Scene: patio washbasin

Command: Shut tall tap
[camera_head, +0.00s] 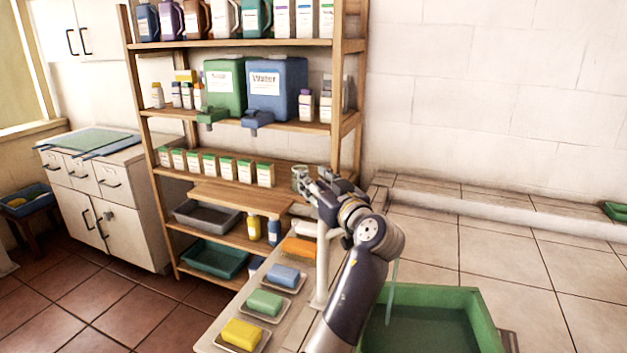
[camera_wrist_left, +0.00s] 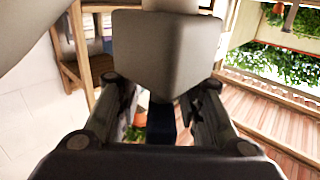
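The tall tap (camera_head: 322,268) is a pale upright post at the basin's left side. Its top is hidden behind my left arm. A thin stream of water (camera_head: 392,290) falls from behind the arm into the green basin (camera_head: 480,310). My left gripper (camera_head: 306,181) is at the height of the tap's top. In the left wrist view its two fingers (camera_wrist_left: 160,105) stand apart, with a large grey block (camera_wrist_left: 168,50) close in front of the camera, seemingly part of the tap. I cannot tell whether the fingers touch it. My right gripper is not in view.
A counter strip holds yellow (camera_head: 242,334), green (camera_head: 265,303), blue (camera_head: 284,275) and orange (camera_head: 300,248) soap bars on dishes. A wooden shelf rack (camera_head: 250,45) with bottles and two water containers stands behind. A low tiled ledge (camera_head: 480,200) runs along the wall.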

